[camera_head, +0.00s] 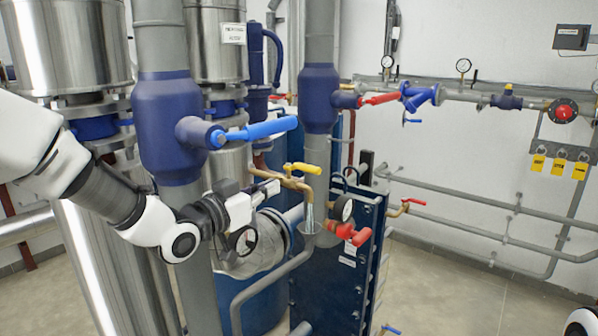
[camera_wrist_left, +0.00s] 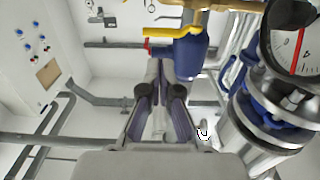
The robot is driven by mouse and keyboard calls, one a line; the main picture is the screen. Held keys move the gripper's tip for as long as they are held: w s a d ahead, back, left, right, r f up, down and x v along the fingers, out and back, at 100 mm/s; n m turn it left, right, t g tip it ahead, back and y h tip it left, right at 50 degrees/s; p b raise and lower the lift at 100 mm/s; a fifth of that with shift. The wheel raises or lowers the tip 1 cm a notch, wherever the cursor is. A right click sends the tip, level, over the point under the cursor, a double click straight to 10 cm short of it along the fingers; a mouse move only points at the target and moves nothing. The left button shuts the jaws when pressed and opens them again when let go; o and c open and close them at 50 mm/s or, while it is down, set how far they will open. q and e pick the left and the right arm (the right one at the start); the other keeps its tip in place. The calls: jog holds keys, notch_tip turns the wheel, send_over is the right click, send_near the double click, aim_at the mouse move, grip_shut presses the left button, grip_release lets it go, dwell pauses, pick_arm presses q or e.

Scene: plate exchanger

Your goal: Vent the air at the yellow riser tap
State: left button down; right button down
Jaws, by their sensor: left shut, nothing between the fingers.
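The yellow tap handle (camera_head: 307,168) sits on a brass tap with a bent spout (camera_head: 292,184), in the middle of the head view. A pale streak (camera_head: 309,212) runs from below the spout to a grey funnel (camera_head: 310,229); I cannot tell whether it is water. My left gripper (camera_head: 271,188) is shut and empty, just left of the tap and close to the spout. In the left wrist view the yellow handle (camera_wrist_left: 168,32) lies beyond the shut fingertips (camera_wrist_left: 157,68), with a visible gap. My right gripper is not in view.
A blue valve lever (camera_head: 262,129) sticks out above my left gripper. Steel tanks (camera_head: 70,45) crowd the left. Open floor (camera_head: 450,290) lies at right.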

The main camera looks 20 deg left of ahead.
aim_at(307, 171)
pick_arm(q)
jog(key=p+x, duration=0.3)
jog(key=x, duration=0.6)
jog(key=shift+w+d, duration=0.2)
jog(key=shift+w, duration=0.15)
jog(key=shift+s, duration=0.1)
jog(key=shift+d+f+y, duration=0.1)
jog(key=shift+y, duration=0.2)
